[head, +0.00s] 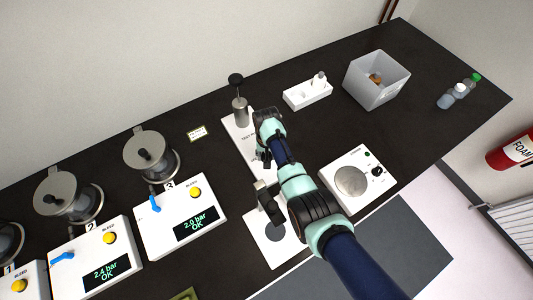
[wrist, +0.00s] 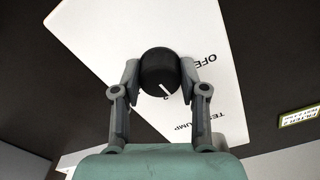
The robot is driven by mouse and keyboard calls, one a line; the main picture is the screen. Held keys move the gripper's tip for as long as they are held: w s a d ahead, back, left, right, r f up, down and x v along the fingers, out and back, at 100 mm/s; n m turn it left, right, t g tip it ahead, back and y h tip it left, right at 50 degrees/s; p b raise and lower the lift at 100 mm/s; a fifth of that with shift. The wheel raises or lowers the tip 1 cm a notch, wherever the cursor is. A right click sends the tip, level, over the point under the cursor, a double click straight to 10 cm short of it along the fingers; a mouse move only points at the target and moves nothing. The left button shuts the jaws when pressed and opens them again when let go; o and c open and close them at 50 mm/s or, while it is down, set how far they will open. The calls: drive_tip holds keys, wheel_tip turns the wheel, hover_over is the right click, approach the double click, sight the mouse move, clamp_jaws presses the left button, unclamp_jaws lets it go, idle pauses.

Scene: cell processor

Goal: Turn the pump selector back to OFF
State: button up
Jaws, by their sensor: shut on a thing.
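The pump selector is a round black knob (wrist: 158,72) with a white pointer line, on a white panel (wrist: 215,75) lettered TEST PUMP. In the wrist view its pointer slants down and right, toward a small mark that looks like a 2. My gripper (wrist: 159,75) is shut on the knob, one finger on each side. In the head view the white panel (head: 233,130) shows beside my arm; my gripper (head: 262,155) is over it, and the knob is hidden.
A metal hand pump (head: 240,108) with a black top stands at the panel's back end. White units with 2.0 bar (head: 182,238) and 2.4 bar displays are at left. A round-plate device (head: 357,181) is at right. A grey bin (head: 375,80) stands at the back right.

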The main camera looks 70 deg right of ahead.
drive_tip(key=n, duration=0.6)
drive_tip(key=shift+p, duration=0.35)
drive_tip(key=n, duration=0.6)
idle(0.4)
drive_tip(key=o, duration=1.1)
drive_tip(key=shift+o, duration=0.2)
drive_tip(key=shift+r, duration=0.1)
wheel_tip(320, 180, up, 12)
